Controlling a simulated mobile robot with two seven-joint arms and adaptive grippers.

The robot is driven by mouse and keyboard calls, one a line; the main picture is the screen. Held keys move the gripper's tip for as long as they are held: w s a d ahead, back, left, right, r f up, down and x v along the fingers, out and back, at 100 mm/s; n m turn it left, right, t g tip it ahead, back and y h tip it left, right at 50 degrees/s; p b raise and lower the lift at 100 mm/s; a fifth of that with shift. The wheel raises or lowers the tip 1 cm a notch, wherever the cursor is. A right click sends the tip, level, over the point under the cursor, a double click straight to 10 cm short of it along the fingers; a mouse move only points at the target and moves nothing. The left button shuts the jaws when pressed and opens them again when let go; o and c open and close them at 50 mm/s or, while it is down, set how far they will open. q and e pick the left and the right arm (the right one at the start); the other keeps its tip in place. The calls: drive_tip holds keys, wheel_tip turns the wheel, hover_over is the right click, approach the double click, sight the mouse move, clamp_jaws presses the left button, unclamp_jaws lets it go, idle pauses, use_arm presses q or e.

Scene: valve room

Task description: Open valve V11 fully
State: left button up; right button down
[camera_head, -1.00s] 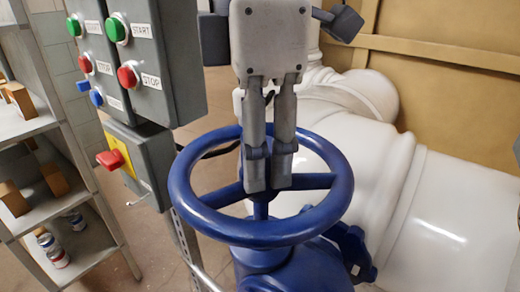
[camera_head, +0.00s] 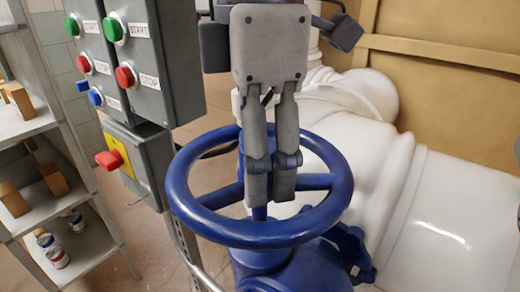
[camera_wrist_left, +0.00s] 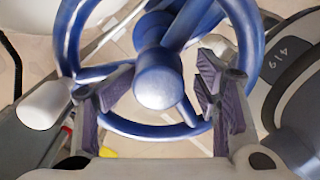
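A blue valve handwheel (camera_head: 335,213) with spokes lies nearly flat in the middle of the head view, on a blue valve body (camera_head: 285,272). No V11 label is readable. My left gripper (camera_head: 270,196) is over the wheel's middle with its fingers pointing down. In the left wrist view its fingers (camera_wrist_left: 158,92) are apart, with the wheel's round hub (camera_wrist_left: 157,78) showing between them and no grip on it. The blue rim (camera_wrist_left: 68,40) curves around the fingers there. I cannot tell whether a finger touches a spoke. My right gripper is not in view.
Grey control boxes (camera_head: 150,60) with green, red and blue buttons stand close to the wheel's left. A red button (camera_head: 109,160) sits on a lower box. A shelf (camera_head: 50,215) is at far left. Large white pipes (camera_head: 450,220) fill the right side.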

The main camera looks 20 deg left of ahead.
use_arm(q)
wheel_tip(320, 180, up, 7)
drive_tip(key=shift+f, duration=0.15)
idle(0.4)
